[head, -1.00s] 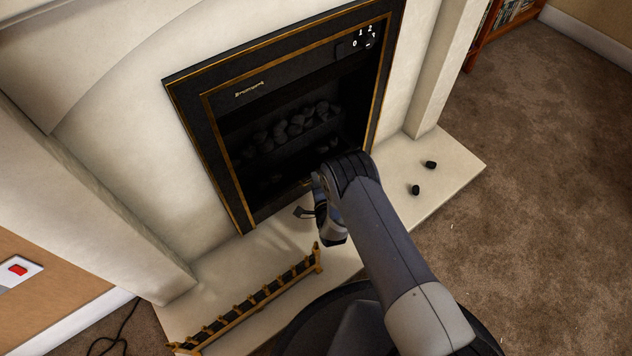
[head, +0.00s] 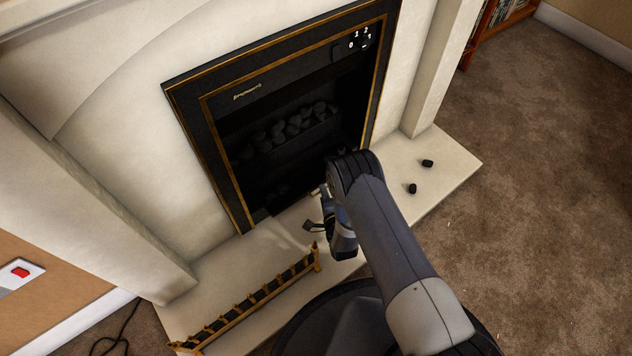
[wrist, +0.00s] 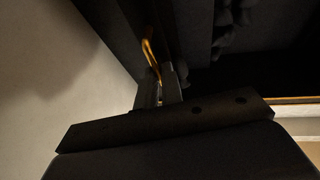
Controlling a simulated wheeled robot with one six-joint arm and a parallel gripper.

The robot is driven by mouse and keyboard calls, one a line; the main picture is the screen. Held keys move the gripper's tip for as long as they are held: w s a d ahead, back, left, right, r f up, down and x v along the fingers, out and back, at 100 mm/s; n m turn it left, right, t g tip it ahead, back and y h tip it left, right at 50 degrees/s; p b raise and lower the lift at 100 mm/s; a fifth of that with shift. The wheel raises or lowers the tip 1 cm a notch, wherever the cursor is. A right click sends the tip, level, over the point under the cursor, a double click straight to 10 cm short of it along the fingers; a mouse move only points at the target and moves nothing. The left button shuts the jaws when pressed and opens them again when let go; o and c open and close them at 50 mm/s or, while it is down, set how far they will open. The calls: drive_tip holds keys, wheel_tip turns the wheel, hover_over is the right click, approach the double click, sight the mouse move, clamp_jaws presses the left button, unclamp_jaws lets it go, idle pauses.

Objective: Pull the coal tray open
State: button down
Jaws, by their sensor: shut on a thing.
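The fireplace (head: 186,108) has a black surround with brass trim and a dark opening. The coal tray is at the foot of this opening; it is dark and partly hidden by my arm, so its outline is hard to tell. A curved brass handle (wrist: 150,52) shows in the wrist view beside a dark panel (wrist: 112,36). My gripper (wrist: 161,90) is shut on the handle, with its fingers either side of the handle's near end. In the head view my gripper (head: 323,196) is low in front of the opening, above the hearth.
Several coals (head: 290,128) lie inside the fireplace. A low brass and black fender (head: 250,301) stands on the pale hearth (head: 203,290), left of my arm. Two loose black lumps (head: 413,188) and (head: 427,163) lie on the hearth at right. Carpet at right is clear.

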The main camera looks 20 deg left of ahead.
drive_tip(key=shift+s+d, duration=0.45)
drive_tip(key=shift+d, duration=0.4)
drive_tip(key=c, duration=1.6)
unclamp_jaws()
